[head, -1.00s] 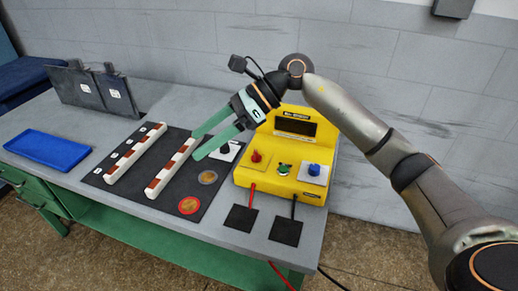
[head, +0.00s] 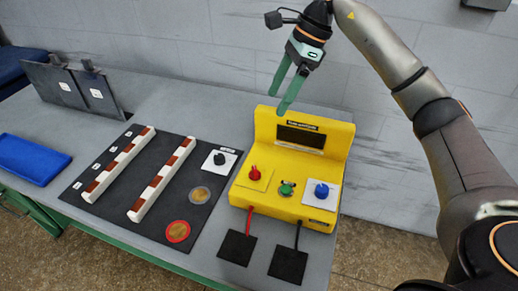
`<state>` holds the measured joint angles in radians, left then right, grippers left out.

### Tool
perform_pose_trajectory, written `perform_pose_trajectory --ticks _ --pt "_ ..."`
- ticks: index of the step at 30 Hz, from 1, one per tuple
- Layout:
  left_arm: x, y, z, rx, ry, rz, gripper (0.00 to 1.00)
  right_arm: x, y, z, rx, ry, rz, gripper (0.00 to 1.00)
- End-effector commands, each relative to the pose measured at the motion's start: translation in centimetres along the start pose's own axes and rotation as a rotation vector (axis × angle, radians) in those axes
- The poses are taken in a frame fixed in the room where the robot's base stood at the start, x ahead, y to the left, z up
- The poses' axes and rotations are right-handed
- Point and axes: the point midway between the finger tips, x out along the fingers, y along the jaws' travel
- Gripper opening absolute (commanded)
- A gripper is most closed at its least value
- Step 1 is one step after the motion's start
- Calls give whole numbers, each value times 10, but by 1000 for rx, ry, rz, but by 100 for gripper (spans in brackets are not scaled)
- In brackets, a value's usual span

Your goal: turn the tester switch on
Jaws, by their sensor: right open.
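A yellow tester (head: 290,204) stands on the grey bench. It has a dark display, a red knob (head: 255,173), a green knob (head: 286,188) and a blue knob (head: 322,190) on a white plate. I cannot tell from the picture which one is the switch. My right gripper (head: 280,103) is open and empty, pointing down above the left rear part of the tester, apart from the knobs. My left gripper is not in view.
A black mat (head: 112,203) left of the tester holds two striped bars, round discs and a black knob on a white plate (head: 220,159). Two black pads (head: 237,248) lie in front on leads. A blue tray (head: 30,160) is at the left.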

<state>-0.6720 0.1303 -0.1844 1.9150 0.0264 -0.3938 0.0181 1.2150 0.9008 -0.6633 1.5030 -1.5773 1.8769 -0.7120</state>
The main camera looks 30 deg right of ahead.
Motion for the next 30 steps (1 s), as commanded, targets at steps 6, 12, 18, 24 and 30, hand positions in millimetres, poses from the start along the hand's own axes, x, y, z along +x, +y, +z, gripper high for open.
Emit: perform_pose_trajectory --ticks 6,12,18,24,30 --pt "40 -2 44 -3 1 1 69 55 0 -22 -1 0 1 80" --pt "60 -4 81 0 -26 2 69 86 0 -36 0 -1 0 80" --pt "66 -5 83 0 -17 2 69 96 0 -39 0 -1 1 80" --pt "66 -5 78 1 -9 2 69 116 1 -38 -1 1 4 80" --pt "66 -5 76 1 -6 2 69 158 1 -38 0 1 6 80"
